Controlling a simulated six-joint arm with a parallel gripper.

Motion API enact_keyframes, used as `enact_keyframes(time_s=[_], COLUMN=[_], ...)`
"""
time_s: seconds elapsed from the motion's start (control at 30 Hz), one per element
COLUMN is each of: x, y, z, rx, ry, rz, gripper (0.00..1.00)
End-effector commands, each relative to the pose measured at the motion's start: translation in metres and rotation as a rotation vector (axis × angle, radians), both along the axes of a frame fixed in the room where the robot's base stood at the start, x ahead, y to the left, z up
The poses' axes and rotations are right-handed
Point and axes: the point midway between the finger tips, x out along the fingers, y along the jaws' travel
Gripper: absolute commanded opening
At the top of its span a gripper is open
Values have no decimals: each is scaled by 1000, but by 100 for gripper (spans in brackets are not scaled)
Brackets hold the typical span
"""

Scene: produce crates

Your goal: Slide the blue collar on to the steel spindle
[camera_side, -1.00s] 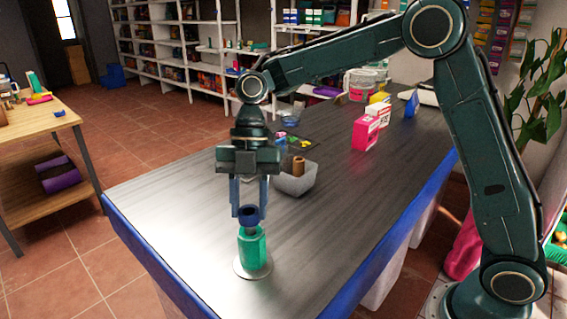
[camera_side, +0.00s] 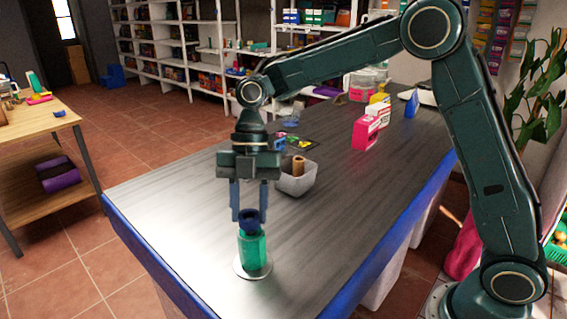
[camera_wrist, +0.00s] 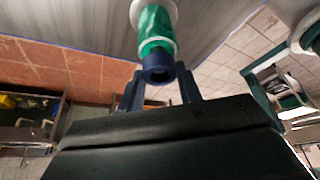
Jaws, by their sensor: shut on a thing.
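The dark blue collar (camera_side: 249,220) is held between the two fingers of my gripper (camera_side: 249,214), which is shut on it. The collar sits right above a green sleeve (camera_side: 253,250), roughly in line with it; I cannot tell whether they touch. The sleeve stands upright on a pale round base (camera_side: 241,267) near the table's front end. The steel spindle itself is hidden, so I cannot tell whether the collar is around its tip. The wrist view shows the collar (camera_wrist: 158,70) between my fingers, with a pale ring and the green sleeve (camera_wrist: 155,24) beyond it.
A grey bin (camera_side: 297,184) holding a brown roll (camera_side: 299,165) stands behind my gripper. Pink and white boxes (camera_side: 366,132) stand farther back on the dark table (camera_side: 330,215). The table right of the sleeve is clear. The blue front edge (camera_side: 150,255) is close by.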

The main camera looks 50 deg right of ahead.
Motion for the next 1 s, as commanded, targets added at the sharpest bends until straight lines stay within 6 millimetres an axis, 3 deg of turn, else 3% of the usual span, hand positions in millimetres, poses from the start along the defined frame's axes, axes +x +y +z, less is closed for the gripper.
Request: enact_keyframes(time_s=[1.0], x=[0], y=[0], z=[-18], rx=[-1], ry=[-1], rz=[0], gripper=[11])
